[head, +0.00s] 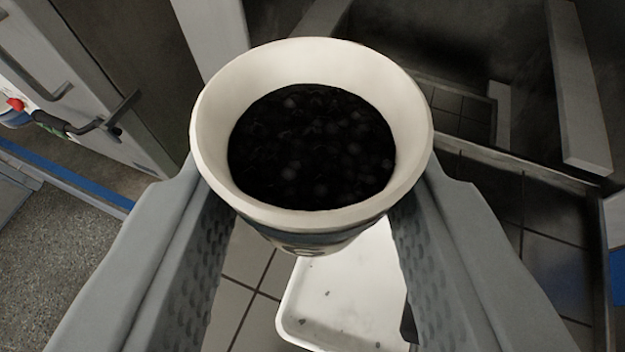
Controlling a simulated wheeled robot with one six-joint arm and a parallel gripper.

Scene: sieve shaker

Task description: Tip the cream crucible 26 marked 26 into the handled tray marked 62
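A cream crucible (310,223) fills the middle of the head view, its open mouth facing the camera. It holds dark, lumpy, granular material (312,148). My gripper (312,240) is shut on the crucible, with one grey ribbed finger on each side of it. The crucible's marking is mostly hidden on its lower front. A white tray (345,298) lies below and behind the crucible, partly covered by it and by the right finger. A few dark specks lie on the tray. No number or handle on the tray can be made out.
Grey tiles (240,290) surround the tray. A cabinet front with a handle (118,115) and a red knob (15,104) stand at the left. Dark framework with pale bars (580,90) stands at the right. Speckled grey floor (50,260) shows at lower left.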

